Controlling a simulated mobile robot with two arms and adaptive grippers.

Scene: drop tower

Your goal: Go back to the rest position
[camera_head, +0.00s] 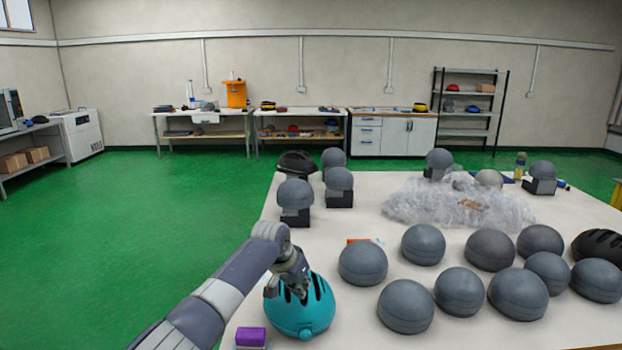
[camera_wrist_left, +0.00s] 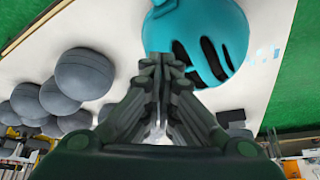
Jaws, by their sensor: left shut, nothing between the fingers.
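My left gripper (camera_head: 299,285) reaches in from the left in the head view, in front of a teal helmet (camera_head: 306,318) near the table's front left. In the left wrist view the gripper (camera_wrist_left: 160,62) is shut, its fingers together with nothing between them. The teal helmet (camera_wrist_left: 225,35) shows there just beyond the fingertips; I cannot tell whether they touch it. My right gripper is not in view.
The white table (camera_head: 375,215) carries several grey domes (camera_head: 405,306), black helmets (camera_head: 297,164) and a heap of clear plastic wrap (camera_head: 430,205). A purple block (camera_head: 250,337) lies left of the teal helmet. Green floor (camera_head: 130,220) is open to the left.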

